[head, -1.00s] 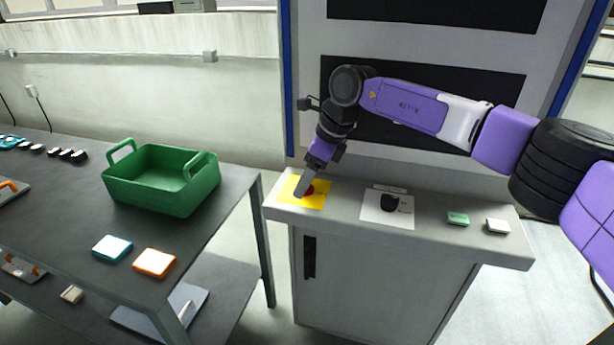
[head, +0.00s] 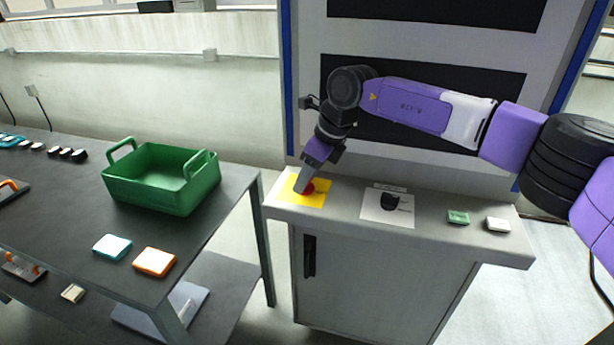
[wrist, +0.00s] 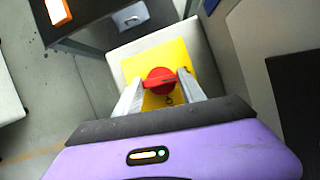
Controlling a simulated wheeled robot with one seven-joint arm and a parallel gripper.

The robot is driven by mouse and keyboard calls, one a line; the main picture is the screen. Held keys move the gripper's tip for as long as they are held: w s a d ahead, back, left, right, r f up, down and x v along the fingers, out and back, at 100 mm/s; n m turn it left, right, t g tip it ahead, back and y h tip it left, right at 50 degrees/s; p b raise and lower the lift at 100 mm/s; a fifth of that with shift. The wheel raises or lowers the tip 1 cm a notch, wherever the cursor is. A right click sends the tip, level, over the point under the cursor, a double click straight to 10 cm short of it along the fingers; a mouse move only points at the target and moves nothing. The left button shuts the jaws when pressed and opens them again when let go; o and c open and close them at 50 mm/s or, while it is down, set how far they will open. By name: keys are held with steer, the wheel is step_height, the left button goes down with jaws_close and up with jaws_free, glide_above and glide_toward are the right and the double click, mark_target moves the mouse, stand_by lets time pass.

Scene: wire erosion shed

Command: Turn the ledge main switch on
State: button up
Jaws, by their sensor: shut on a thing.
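The red rotary switch (wrist: 161,81) sits on a yellow plate (wrist: 187,60) on the ledge. In the head view the red switch (head: 309,188) and the yellow plate (head: 316,199) are at the left end of the grey ledge (head: 345,212). My gripper (wrist: 162,80) is over the switch, with a finger on either side of its red handle, and is shut on it. In the head view my gripper (head: 302,186) hides part of the switch. The handle lies roughly crosswise in the wrist view.
A black knob (head: 389,202) on a white plate stands to the right, then a green block (head: 458,217) and a white block (head: 498,224). A dark table (head: 75,215) at left bears a green crate (head: 150,195) and several small blocks. A panelled wall rises behind the ledge.

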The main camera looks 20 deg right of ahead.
steer(key=m+t+h+b, duration=0.1)
steer(key=m, duration=0.2)
steer(key=shift+a+m, duration=0.1)
steer(key=shift+m, duration=0.2)
steer(key=m+h+b, duration=0.1)
steer(key=m+b, duration=0.3)
steer(key=shift+a+f+m+t+h, duration=0.2)
steer(key=shift+m+t+h, duration=0.1)
steer(key=shift+h, duration=0.1)
steer(key=m+h+b, duration=0.1)
steer(key=m+b, duration=0.3)
steer(key=shift+h, duration=0.4)
steer(key=shift+a+r+m+g+h+b, duration=0.1)
steer(key=shift+m+g+h+b, duration=0.3)
steer(key=shift+m, duration=0.6)
steer(key=shift+r+m+h+b, duration=0.1)
steer(key=shift+m+h+b, duration=0.1)
steer(key=shift+m+b, duration=0.6)
steer(key=shift+m, duration=0.4)
steer(key=o, duration=1.4)
steer(key=shift+c, duration=0.2)
